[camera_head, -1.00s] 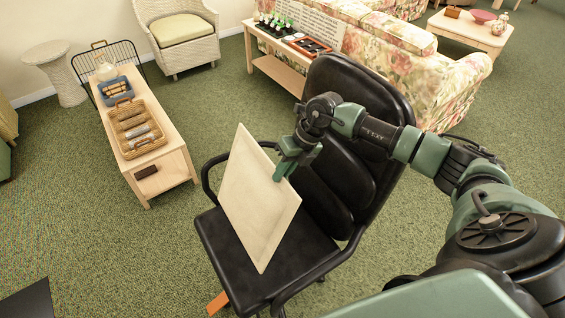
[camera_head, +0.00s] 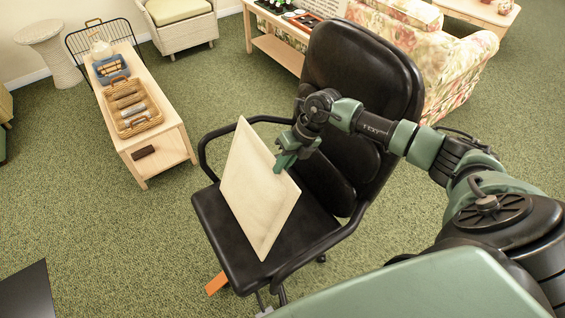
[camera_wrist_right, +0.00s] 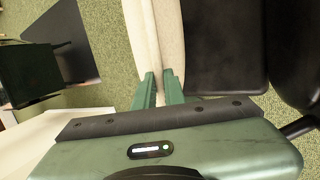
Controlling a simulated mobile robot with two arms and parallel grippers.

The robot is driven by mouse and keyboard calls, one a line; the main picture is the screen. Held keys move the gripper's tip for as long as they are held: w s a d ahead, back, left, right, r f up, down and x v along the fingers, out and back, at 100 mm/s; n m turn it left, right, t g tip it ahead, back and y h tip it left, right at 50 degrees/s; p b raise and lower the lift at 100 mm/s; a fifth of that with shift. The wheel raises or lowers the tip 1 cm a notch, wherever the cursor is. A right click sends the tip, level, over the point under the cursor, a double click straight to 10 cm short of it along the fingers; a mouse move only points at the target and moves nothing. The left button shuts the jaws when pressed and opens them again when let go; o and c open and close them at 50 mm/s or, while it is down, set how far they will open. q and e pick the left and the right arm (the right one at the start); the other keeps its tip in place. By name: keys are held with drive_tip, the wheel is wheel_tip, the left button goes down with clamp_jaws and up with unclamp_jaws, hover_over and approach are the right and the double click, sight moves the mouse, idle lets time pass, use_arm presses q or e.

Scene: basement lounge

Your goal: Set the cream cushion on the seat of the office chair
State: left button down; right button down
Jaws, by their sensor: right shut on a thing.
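The cream cushion (camera_head: 257,193) is a flat square held on edge, tilted, over the black seat of the office chair (camera_head: 222,232). Its lower corner is at or just above the seat; I cannot tell if it touches. My right gripper (camera_head: 284,160) is shut on the cushion's upper right edge, in front of the chair's backrest. In the right wrist view the two green fingers (camera_wrist_right: 160,88) pinch the cushion (camera_wrist_right: 155,35), with the black seat (camera_wrist_right: 225,45) to the right. My left gripper is not in view.
The chair's armrests (camera_head: 206,150) flank the seat. A light wooden bench (camera_head: 182,150) with wicker trays stands to the left. A low table (camera_head: 262,55) and a floral sofa (camera_head: 455,60) are behind. Green carpet (camera_head: 110,240) is clear at the front left. A black panel (camera_head: 28,295) lies at the lower left.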

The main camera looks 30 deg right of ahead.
drive_tip(key=c, duration=1.4)
unclamp_jaws()
drive_tip(key=b+v, duration=0.2)
drive_tip(key=v, duration=0.5)
drive_tip(key=shift+r, duration=0.4)
drive_tip(key=shift+s+d, duration=0.1)
drive_tip(key=shift+d, duration=0.05)
